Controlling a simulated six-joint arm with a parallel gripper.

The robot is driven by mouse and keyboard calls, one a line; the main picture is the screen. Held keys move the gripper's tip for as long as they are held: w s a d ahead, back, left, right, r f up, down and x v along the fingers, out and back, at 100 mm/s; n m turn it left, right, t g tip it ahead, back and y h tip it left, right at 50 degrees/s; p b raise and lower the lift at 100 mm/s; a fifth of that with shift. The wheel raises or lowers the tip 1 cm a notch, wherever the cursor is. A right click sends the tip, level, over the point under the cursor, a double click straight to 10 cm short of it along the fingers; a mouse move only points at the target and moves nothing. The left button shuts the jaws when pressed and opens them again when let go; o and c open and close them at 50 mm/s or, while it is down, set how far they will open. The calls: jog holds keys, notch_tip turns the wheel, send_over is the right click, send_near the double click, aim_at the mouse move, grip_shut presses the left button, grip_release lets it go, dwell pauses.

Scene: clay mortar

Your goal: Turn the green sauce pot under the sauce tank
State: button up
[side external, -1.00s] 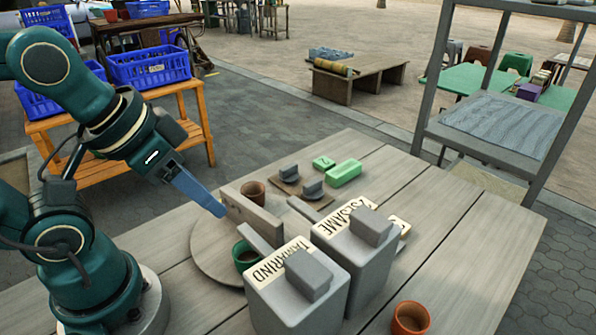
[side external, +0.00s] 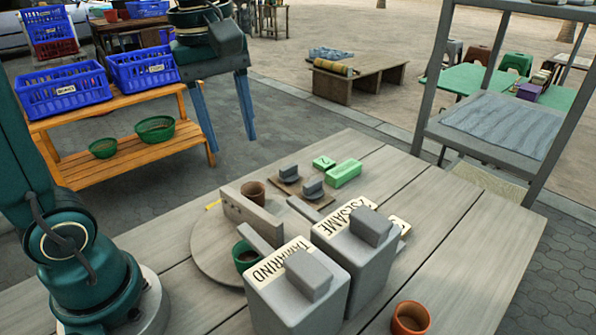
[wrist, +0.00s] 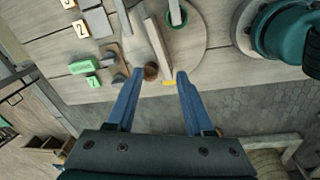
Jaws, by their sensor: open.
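The green sauce pot (side external: 246,257) stands upright on a round wooden turntable (side external: 206,250), close to the grey tank labelled TAMARIND (side external: 298,290). The pot also shows at the top of the wrist view (wrist: 177,14). A grey tank labelled SESAME (side external: 355,255) stands beside the first. An upright wooden divider (side external: 250,211) crosses the turntable, with a brown pot (side external: 253,192) on its far side. A yellow mark (side external: 212,205) shows at the turntable's rim. My gripper (side external: 229,143) is open and empty, raised well above the table and apart from everything.
Green blocks (side external: 344,173) and small grey-lidded pieces (side external: 313,189) lie beyond the turntable. An orange-brown pot (side external: 410,318) stands at the front right. A wooden rack (side external: 128,146) with blue crates stands at the left back. The table's right side is mostly clear.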

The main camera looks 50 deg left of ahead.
aim_at(251, 218)
jog(key=f+n, duration=0.1)
jog(key=f, duration=0.5)
jog(key=w+a+f+n+g, duration=0.1)
jog(key=f+n, duration=0.1)
jog(key=f, duration=0.5)
jog(key=w+f+n, duration=0.1)
jog(key=f+n, duration=0.1)
jog(key=f, duration=0.4)
jog(key=shift+w+a+f, duration=0.15)
jog(key=shift+a+f, duration=0.1)
grip_shut()
jog(key=shift+r, duration=0.1)
dwell(1.0)
